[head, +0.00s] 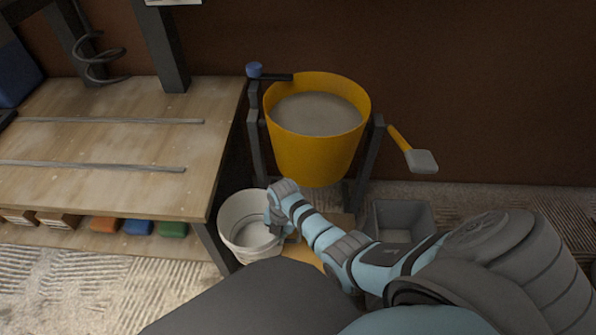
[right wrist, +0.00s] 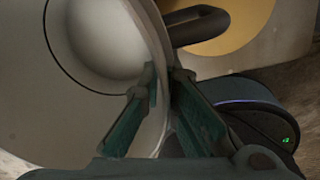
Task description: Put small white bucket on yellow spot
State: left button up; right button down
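The small white bucket (head: 240,215) stands at the right front corner of the workbench, open end up. It fills the left of the right wrist view (right wrist: 60,120). My right gripper (head: 276,212) is at the bucket's right rim. In the right wrist view its green-padded fingers (right wrist: 166,88) sit on either side of the bucket wall, one inside and one outside, closed on it. The yellow spot (right wrist: 232,28) shows as a round patch on a pale board beyond the bucket. In the head view my arm hides most of that area. My left gripper is out of view.
A large yellow bucket (head: 310,155) of plaster hangs in a dark stand behind. The wooden workbench (head: 130,115) is at left, with coloured blocks beneath. A yellow-handled trowel (head: 415,155) hangs at right.

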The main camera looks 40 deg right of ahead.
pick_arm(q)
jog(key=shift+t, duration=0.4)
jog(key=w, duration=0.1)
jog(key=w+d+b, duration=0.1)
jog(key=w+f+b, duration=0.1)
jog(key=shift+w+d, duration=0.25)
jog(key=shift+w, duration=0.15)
pick_arm(e)
jog(key=s+d+f, duration=0.3)
jog(key=s+d, duration=0.7)
jog(key=d, duration=0.4)
jog(key=shift+s, duration=0.3)
jog(key=shift+f, duration=0.25)
jog(key=c, duration=2.2)
grip_release()
jog(key=o, duration=0.4)
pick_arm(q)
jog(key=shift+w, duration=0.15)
